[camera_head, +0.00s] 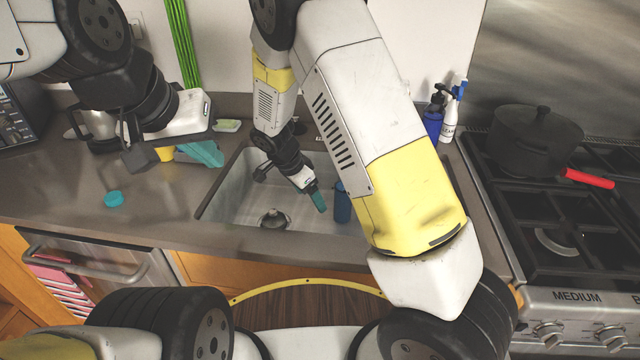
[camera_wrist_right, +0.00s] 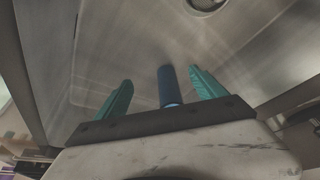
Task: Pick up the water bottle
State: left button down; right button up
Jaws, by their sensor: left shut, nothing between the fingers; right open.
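The water bottle (camera_head: 342,203) is a dark blue cylinder inside the sink (camera_head: 232,192), partly hidden behind my right arm in the head view. My right gripper (camera_head: 318,200) is down in the sink, just left of the bottle in that view. In the right wrist view, the right gripper (camera_wrist_right: 160,92) has its teal fingers spread wide. The bottle (camera_wrist_right: 169,87) shows between them, nearer the right finger; I cannot tell whether they touch. My left gripper (camera_head: 203,153) is shut and empty over the counter, left of the sink.
A teal lid (camera_head: 113,199) lies on the counter (camera_head: 60,195). A blue bottle (camera_head: 433,118) and a white bottle (camera_head: 451,122) stand behind the sink at right. A black pot (camera_head: 534,142) with a red handle is on the stove. The sink drain (camera_head: 274,219) is clear.

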aim_at(339, 183)
jog(key=w+d, duration=0.2)
jog(key=d, duration=0.1)
jog(key=w+d, duration=0.2)
jog(key=d, duration=0.1)
jog(key=w+d, duration=0.2)
jog(key=d, duration=0.1)
jog(key=shift+w+d+f, duration=0.1)
jog(key=shift+w+f, duration=0.2)
jog(key=shift+w, duration=0.1)
jog(key=x, duration=0.5)
jog(key=shift+w+d, duration=0.1)
grip_shut()
